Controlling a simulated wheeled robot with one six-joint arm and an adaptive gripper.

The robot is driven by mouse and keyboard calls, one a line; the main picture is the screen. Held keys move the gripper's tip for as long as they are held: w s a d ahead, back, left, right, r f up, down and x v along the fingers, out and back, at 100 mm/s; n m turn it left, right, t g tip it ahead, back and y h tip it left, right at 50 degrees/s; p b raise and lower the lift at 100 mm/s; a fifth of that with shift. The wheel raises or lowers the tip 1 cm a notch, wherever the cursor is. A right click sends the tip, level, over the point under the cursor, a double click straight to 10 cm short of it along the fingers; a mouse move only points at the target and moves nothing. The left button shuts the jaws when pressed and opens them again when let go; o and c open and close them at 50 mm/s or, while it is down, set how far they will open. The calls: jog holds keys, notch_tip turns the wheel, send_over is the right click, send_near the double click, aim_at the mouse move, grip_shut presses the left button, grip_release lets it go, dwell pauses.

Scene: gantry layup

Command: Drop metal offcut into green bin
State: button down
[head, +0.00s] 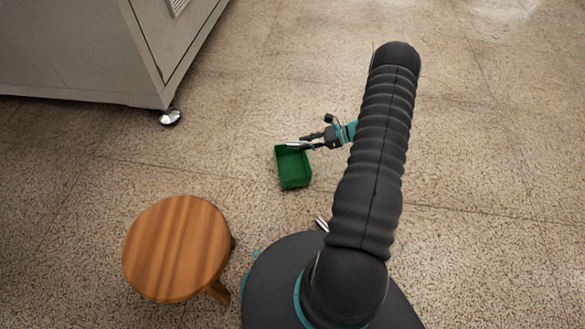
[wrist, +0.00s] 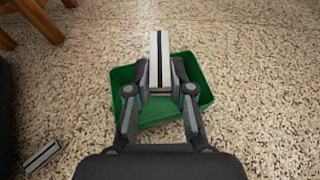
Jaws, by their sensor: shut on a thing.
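The green bin (head: 293,169) stands on the floor in front of my base; it also shows in the wrist view (wrist: 206,98). My gripper (head: 306,144) is over the bin's far side in the head view. In the wrist view my gripper (wrist: 160,82) is shut on a metal offcut (wrist: 159,52), a silver bar with a dark groove. The offcut is above the bin and overlaps its rim in that view. It shows small at the gripper's tip in the head view (head: 294,144). A second metal offcut (wrist: 43,156) lies on the floor at the lower left of the wrist view.
A round wooden stool (head: 178,248) stands left of my base. A grey cabinet (head: 95,45) on a caster is at the upper left. The second offcut (head: 321,223) lies close to my base. The floor right of the bin is clear.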

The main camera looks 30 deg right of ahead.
jog(key=shift+f+b, duration=0.5)
jog(key=shift+f, duration=0.95)
jog(key=c, duration=0.9)
grip_release()
jog(key=shift+c, duration=0.2)
jog(key=v, duration=1.2)
jog(key=shift+f, duration=0.1)
